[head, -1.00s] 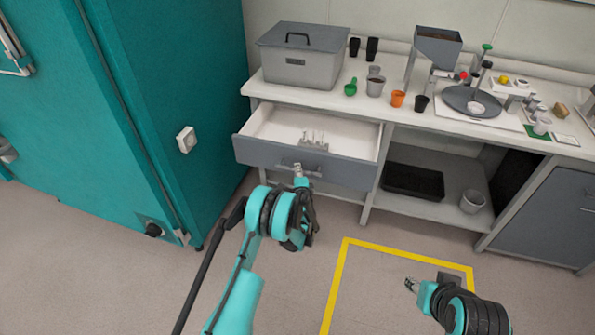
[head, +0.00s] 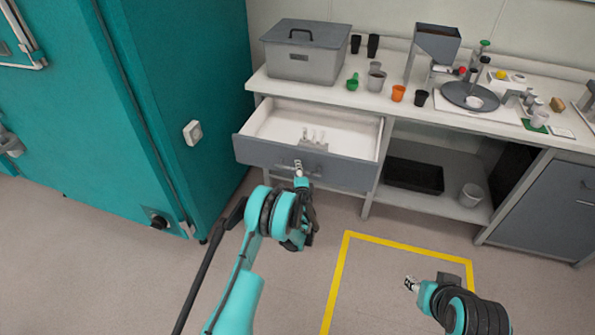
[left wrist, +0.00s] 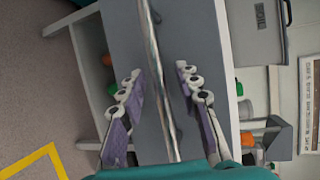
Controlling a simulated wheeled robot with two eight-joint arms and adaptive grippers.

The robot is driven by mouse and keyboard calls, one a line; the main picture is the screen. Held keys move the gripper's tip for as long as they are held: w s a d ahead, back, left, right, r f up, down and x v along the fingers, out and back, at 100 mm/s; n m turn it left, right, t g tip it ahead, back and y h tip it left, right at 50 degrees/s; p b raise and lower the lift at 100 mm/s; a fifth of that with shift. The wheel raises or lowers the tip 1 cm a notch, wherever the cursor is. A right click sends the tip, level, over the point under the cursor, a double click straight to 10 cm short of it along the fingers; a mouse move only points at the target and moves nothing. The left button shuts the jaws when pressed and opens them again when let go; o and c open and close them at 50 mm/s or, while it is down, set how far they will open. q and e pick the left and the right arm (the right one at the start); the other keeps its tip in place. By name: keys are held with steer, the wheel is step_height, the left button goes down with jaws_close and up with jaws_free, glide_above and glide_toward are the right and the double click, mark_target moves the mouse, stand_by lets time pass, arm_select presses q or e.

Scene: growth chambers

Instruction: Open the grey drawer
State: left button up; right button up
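The grey drawer (head: 260,153) under the left end of the bench is pulled well out, and its white inside shows in the head view. Its front also shows in the left wrist view (left wrist: 125,35), with the metal bar handle (left wrist: 158,65) running across it. My left gripper (head: 299,170) is at the handle. In the left wrist view its two fingers (left wrist: 160,97) stand apart, one on each side of the bar, with gaps visible. My right gripper (head: 410,284) is low at the right, over the floor and away from the drawer; its fingers are too small to read.
A teal cabinet (head: 190,80) stands close left of the drawer. The white bench top (head: 330,92) holds a grey lidded box (head: 300,67), cups and a balance-like device. A black tray (head: 413,177) and a pot (head: 470,195) sit on the lower shelf. Yellow-marked floor is clear.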

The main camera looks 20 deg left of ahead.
arm_select(q)
steer(key=v, duration=0.7)
steer(key=shift+s, duration=0.25)
stand_by(0.3)
steer(key=s+a+r+n+g, duration=0.1)
steer(key=s+r+n, duration=0.1)
steer(key=r, duration=0.4)
steer(key=s+a+r+n+g, duration=0.1)
steer(key=s+r+n, duration=0.15)
steer(key=r, duration=0.45)
steer(key=s+r+n+g+h, duration=0.1)
steer(key=s+r+n+g, duration=0.25)
steer(key=s+r, duration=0.5)
steer(key=s+d+n+g+h, duration=0.1)
steer(key=s+d+n+h, duration=0.1)
steer(key=s, duration=1.2)
steer(key=s+d+n+g+h, duration=0.1)
steer(key=s+d+n+h, duration=0.1)
steer(key=s, duration=1.2)
steer(key=d+f+n, duration=0.1)
steer(key=n, duration=0.1)
steer(key=shift+d+n+h, duration=0.3)
steer(key=shift+d+h, duration=0.05)
steer(key=shift+h, duration=0.05)
